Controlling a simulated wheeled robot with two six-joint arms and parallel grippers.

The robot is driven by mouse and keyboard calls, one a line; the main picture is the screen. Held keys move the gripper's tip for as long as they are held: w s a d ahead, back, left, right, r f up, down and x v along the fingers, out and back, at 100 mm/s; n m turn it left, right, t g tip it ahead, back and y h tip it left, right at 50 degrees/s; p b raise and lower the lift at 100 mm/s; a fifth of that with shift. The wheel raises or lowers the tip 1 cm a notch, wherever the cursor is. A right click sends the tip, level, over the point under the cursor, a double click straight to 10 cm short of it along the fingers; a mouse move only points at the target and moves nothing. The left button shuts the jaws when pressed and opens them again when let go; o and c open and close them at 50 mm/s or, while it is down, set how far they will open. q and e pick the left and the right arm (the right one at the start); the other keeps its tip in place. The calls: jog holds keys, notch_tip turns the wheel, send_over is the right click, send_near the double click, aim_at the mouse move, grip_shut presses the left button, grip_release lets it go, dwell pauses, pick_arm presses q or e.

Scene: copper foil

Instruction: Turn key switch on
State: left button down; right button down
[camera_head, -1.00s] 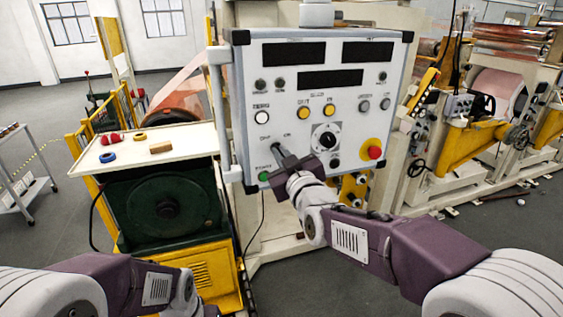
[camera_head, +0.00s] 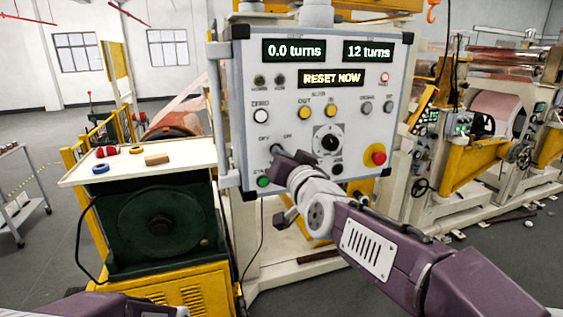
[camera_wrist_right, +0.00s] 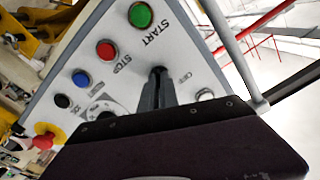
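The grey control panel (camera_head: 233,110) fills the middle of the head view. Its displays are lit: "0.0 turns" (camera_head: 294,50), "12 turns" (camera_head: 368,51) and "RESET NOW" (camera_head: 331,78). My right gripper (camera_head: 277,151) is at the key switch spot on the panel's lower left, under the OFF and ON lettering. In the right wrist view its dark fingers (camera_wrist_right: 157,78) are close together against the panel face, apparently shut on the key. The key switch itself is hidden by the fingers. My left gripper is out of view; only part of the left arm shows at the bottom.
Close by are the green start button (camera_head: 263,181), a black dial (camera_head: 328,142) and the red emergency stop (camera_head: 378,157). A white-topped bench (camera_head: 125,172) with tape rolls stands left. Copper foil machinery (camera_head: 490,110) stands right.

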jog(key=shift+d+r+m, duration=0.1)
jog(key=shift+r+m, duration=0.25)
jog(key=shift+m, duration=0.05)
jog(key=c, duration=1.6)
grip_release()
jog(key=shift+w+f, duration=0.2)
jog(key=shift+f, duration=0.05)
jog(key=p+v, duration=0.2)
jog(key=v, duration=0.7)
